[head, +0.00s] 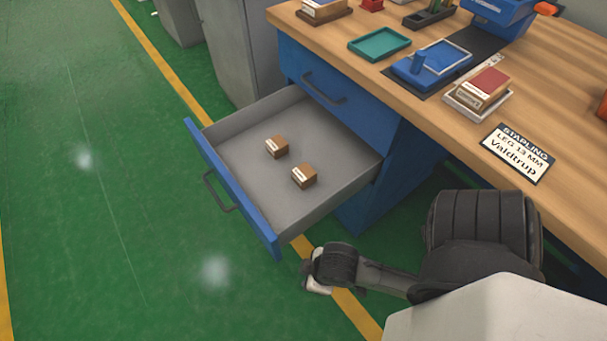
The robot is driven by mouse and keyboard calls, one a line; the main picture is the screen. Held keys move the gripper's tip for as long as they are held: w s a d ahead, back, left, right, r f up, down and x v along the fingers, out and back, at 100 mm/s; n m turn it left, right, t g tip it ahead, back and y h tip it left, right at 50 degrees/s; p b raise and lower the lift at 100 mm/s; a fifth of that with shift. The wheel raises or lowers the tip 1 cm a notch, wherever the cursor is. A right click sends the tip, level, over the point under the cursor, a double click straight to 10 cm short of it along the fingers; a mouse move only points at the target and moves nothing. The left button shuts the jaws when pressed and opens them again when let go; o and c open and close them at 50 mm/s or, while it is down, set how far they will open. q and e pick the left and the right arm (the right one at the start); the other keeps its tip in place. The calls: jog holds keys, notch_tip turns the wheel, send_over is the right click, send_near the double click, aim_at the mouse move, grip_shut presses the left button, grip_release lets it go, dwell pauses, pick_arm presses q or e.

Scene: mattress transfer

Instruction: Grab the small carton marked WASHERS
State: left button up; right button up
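Two small brown cartons with white labels lie in the open drawer (235,158). One carton (277,147) is nearer the back left, the other carton (304,176) is nearer the right. Their labels are too small to read, so I cannot tell which is marked WASHERS. My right arm comes in from the lower right, and its end (318,283) is just outside the drawer's front right corner, apart from both cartons. Its fingers cannot be made out. My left gripper is not in view.
The blue drawer unit stands under a wooden workbench (565,118). The green floor (90,200) at left is clear.

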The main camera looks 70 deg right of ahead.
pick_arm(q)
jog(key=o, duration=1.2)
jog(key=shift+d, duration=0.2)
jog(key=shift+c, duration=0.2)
